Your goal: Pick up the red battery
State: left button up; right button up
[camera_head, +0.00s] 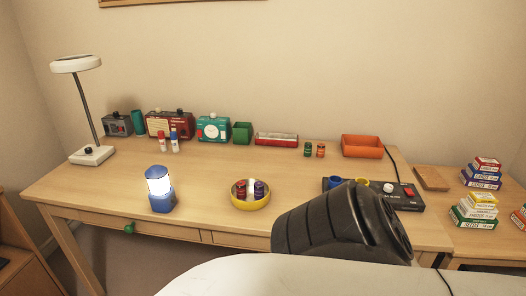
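A dark red battery-like cylinder (241,189) stands in a yellow bowl (250,205) near the desk's front edge, beside a purple one (259,189). A red-topped white cylinder (161,142) and a blue-topped one (174,143) stand at the back left. A green cylinder (308,149) and an orange-red one (320,151) stand at the back middle. These are too small to tell for certain which is the red battery. Neither of my grippers shows; a black ribbed part of mine covers the desk's front right.
A lit blue lantern (161,203) stands left of the bowl. A black box (408,198) with cups lies partly behind my black part. An orange tray (362,147), radios, and a lamp (92,155) line the back. The desk's middle (220,165) is clear.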

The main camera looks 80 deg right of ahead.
aim_at(241, 185)
jog(key=z, duration=1.5)
